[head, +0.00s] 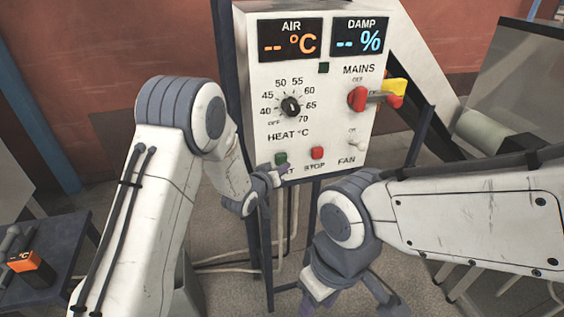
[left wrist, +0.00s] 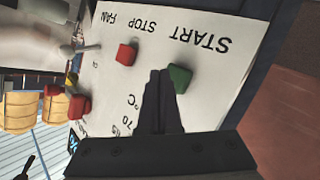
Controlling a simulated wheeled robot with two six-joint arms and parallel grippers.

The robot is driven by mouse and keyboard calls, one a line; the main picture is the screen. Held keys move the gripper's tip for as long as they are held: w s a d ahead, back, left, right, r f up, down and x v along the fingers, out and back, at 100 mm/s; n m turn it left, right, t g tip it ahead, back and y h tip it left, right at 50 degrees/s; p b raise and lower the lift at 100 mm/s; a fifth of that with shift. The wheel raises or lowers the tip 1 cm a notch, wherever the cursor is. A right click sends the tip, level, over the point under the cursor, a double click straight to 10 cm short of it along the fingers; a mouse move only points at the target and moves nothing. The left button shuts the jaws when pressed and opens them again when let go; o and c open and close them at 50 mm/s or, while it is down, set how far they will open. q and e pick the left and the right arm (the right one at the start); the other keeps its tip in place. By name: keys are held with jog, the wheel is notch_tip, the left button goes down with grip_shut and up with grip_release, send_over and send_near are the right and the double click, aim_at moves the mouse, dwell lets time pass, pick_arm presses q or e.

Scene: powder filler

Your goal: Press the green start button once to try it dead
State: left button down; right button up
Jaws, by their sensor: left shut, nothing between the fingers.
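The green start button (head: 281,159) is at the lower left of the white control panel (head: 335,120), and it also shows in the left wrist view (left wrist: 180,78). My left gripper (head: 277,177) is shut and empty, just below the button in the head view. In the left wrist view its closed fingertips (left wrist: 160,73) appear right beside the button; I cannot tell whether they touch it. The tips partly hide the START label in the head view. My right gripper (head: 350,298) looks open and empty, low in front of the stand.
The red STOP button (head: 317,152) is close to the right of START. The fan switch (head: 356,143), heat dial (head: 291,106) and red mains handle (head: 358,98) with a yellow-and-red piece (head: 394,90) are on the panel. Both displays show dashes. A dark table (head: 50,260) is at lower left.

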pick_arm(q)
jog(key=shift+s+d+b, duration=0.2)
jog(key=shift+s+d, duration=0.05)
jog(key=shift+s, duration=0.55)
jog(key=shift+s+d+b, duration=0.25)
jog(key=shift+s+d, duration=0.05)
jog(key=shift+s, duration=0.5)
jog(key=shift+s+d+b, duration=0.2)
jog(key=shift+s+d, duration=0.05)
jog(key=shift+s, duration=0.55)
jog(key=s+a+m+g+y+b, duration=0.1)
jog(key=s+g, duration=0.3)
jog(key=s, duration=0.8)
jog(key=s+a+f+m+g+y+b, duration=0.1)
jog(key=s+m+g+b, duration=0.3)
jog(key=s, duration=0.9)
jog(key=s+a+f+m+g+y+b, duration=0.1)
jog(key=s+g, duration=0.4)
jog(key=s, duration=0.7)
jog(key=shift+s+a+m+y+b, duration=0.3)
jog(key=shift+a+m+y+b, duration=0.5)
jog(key=shift+y, duration=0.3)
